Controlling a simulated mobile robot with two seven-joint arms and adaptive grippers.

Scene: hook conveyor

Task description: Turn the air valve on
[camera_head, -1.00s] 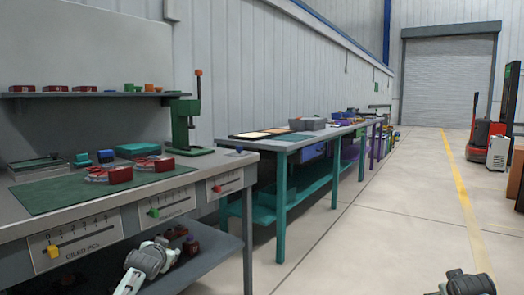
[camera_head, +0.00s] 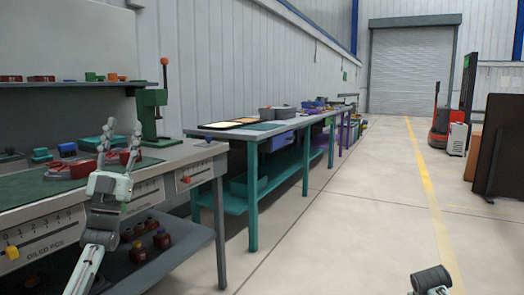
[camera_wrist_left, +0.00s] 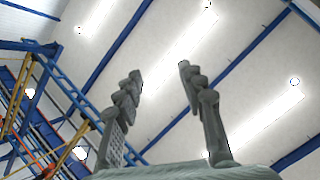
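No part that I can surely call the air valve shows. A small blue part (camera_head: 208,141) sits at the right end of the near workbench (camera_head: 190,152), too small to identify. My left gripper (camera_head: 122,128) is raised in front of that bench with its fingers pointing up. Its two fingers stand apart and nothing is between them. The left wrist view also shows the open fingers (camera_wrist_left: 160,72) against the ceiling. The gripper covers part of the bench front. My right gripper is out of view; only a piece of my right arm shows at the bottom right.
A green press (camera_head: 151,112) stands at the bench's back right. Red parts (camera_head: 80,168) lie on the green mat. Sliders (camera_head: 186,180) line the bench front. A teal-legged table (camera_head: 252,195) stands behind. The floor (camera_head: 340,235) to the right is clear. A dark panel (camera_head: 500,150) stands far right.

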